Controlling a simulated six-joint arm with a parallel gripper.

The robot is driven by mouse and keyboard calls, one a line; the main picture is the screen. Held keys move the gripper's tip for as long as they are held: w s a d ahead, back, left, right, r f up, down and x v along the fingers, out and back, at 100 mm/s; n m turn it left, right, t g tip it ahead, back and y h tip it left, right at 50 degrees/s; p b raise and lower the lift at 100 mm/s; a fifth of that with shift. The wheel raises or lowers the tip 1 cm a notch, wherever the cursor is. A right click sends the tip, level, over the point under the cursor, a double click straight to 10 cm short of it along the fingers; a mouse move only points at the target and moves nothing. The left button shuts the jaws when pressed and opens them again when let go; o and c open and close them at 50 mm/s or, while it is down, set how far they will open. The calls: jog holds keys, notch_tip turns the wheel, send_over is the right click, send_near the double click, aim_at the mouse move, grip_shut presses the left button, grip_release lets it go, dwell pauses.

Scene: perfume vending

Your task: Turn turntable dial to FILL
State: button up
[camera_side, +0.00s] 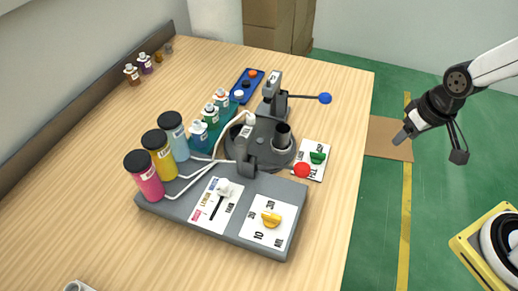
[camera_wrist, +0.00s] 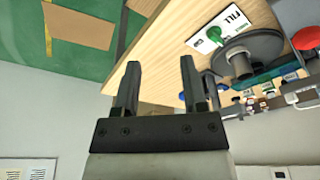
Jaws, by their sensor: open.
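The turntable dial (camera_side: 318,157) is a green knob on a white label card, beside the right edge of the round grey turntable (camera_side: 230,146). In the wrist view the green dial (camera_wrist: 214,36) shows at upper right, with the word FILL on its card. I cannot tell which label the knob points to. My gripper (camera_side: 403,135) is out past the table's right edge, apart from the dial and touching nothing. In the wrist view its two fingers (camera_wrist: 156,75) are spread with nothing between them.
A grey console (camera_side: 185,207) with a white slider (camera_side: 224,188) and a yellow dial (camera_side: 271,218) stands at the front. Pink, yellow and blue bottles stand on its left. A red ball knob (camera_side: 302,170) sits close to the green dial. A blue-knobbed lever (camera_side: 325,98) reaches out behind it.

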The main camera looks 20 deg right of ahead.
jog(key=m, duration=0.2)
jog(key=m+y, duration=0.3)
jog(key=m, duration=1.9)
send_near(319, 153)
jog(key=m, duration=0.1)
jog(key=f+m, duration=0.1)
jog(key=shift+a+f+m+t, duration=0.15)
jog(key=shift+a+m+t, duration=0.05)
jog(key=shift+m+t, duration=0.1)
jog(key=shift+f, duration=0.2)
jog(key=shift+x, duration=3.7)
jog(key=shift+a, duration=0.1)
grip_shut()
